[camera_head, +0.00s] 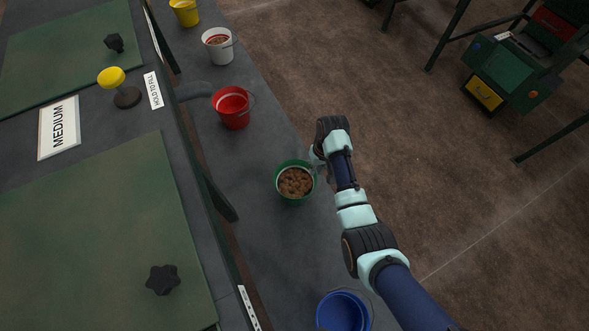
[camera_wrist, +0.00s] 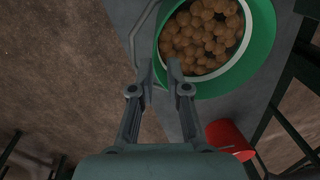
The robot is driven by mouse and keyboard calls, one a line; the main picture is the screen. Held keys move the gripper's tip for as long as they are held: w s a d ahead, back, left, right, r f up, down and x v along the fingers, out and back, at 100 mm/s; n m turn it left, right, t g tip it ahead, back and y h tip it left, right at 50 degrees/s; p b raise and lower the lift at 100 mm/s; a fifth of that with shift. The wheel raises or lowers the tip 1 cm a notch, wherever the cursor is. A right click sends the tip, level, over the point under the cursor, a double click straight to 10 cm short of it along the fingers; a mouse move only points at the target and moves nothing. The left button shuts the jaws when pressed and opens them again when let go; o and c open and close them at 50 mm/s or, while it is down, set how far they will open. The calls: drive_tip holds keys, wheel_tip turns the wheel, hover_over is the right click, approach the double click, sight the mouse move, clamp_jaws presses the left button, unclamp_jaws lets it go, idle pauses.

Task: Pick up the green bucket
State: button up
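The green bucket (camera_head: 290,197) stands upright on the grey walkway in the head view, filled with brown lumps. It also shows large at the top of the wrist view (camera_wrist: 262,45), with its pale inner wall and a thin grey handle hanging at its left side. My gripper (camera_wrist: 160,70) is at the bucket's near rim. Its two fingers are partly apart, with green rim visible between their tips. One fingertip overlaps the bucket's mouth and the other lies outside. I cannot tell whether they touch. In the head view the fingertips are mostly hidden beside the bucket's right edge.
A red bucket (camera_head: 231,112), white bucket (camera_head: 219,52) and yellow bucket (camera_head: 185,13) stand further along the walkway. A blue bucket (camera_head: 343,314) stands at the near end. A dark machine frame (camera_head: 195,150) runs along the left.

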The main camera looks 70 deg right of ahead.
sight(313, 179)
wheel_tip(313, 179, down, 3)
drive_tip(key=shift+w+a+r+b, duration=0.1)
drive_tip(key=shift+w+r+b, duration=0.1)
drive_tip(key=shift+b, duration=0.45)
drive_tip(key=f+b, duration=0.2)
drive_tip(key=f, duration=0.1)
drive_tip(key=f+b, duration=0.2)
drive_tip(key=shift+a+f, duration=0.15)
drive_tip(key=shift+a, duration=0.2)
drive_tip(key=shift+d, duration=0.1)
clamp_jaws()
drive_tip(key=shift+r, duration=0.2)
